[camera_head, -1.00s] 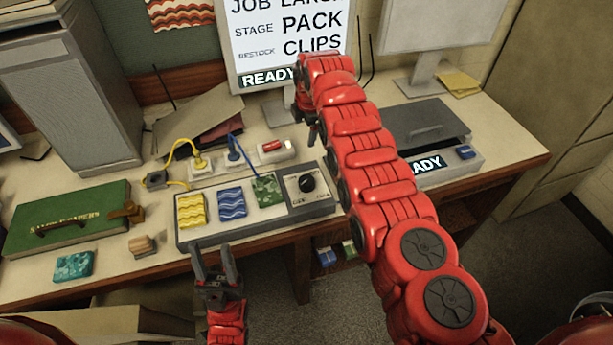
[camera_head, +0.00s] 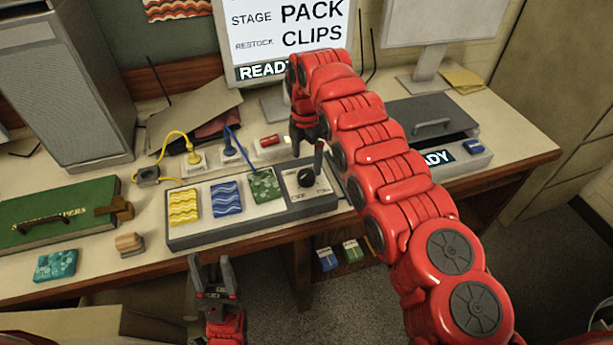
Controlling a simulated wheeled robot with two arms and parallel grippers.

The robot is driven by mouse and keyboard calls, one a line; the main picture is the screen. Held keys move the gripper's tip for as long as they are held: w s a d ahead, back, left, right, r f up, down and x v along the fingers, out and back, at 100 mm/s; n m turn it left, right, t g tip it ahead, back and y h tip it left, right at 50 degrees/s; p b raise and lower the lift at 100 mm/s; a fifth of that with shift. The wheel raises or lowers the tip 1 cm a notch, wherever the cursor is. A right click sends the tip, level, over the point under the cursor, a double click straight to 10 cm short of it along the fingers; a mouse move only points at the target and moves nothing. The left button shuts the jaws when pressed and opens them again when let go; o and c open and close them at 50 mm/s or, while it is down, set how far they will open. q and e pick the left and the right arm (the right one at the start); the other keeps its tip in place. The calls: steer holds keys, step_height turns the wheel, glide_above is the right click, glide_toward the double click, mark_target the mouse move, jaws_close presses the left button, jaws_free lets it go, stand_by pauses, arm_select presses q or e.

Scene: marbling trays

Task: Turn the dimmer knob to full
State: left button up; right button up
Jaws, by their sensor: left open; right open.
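The black dimmer knob (camera_head: 306,179) stands on a light dial plate at the right end of the grey control panel (camera_head: 240,231). Its pointer setting is too small to read, and the dial's markings are partly hidden. My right gripper (camera_head: 308,158) is open and points down just above and behind the knob, with one finger at the knob's right side. I cannot tell whether it touches the knob. My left gripper (camera_head: 211,264) is open and empty in front of the table's front edge, below the panel.
Yellow (camera_head: 184,207), blue (camera_head: 227,199) and green (camera_head: 264,184) patterned tiles lie on the panel left of the knob. Behind are a yellow plug (camera_head: 194,158), a blue plug and a red switch (camera_head: 268,141). A green case (camera_head: 60,219) lies left; a grey lidded device (camera_head: 432,120) stands right.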

mark_target(307, 174)
step_height(307, 174, down, 4)
steer(key=shift+a+f+p, duration=0.1)
steer(key=shift+f+p, duration=0.05)
steer(key=shift+p, duration=0.35)
steer(key=shift+f, duration=0.6)
steer(key=c, duration=1.4)
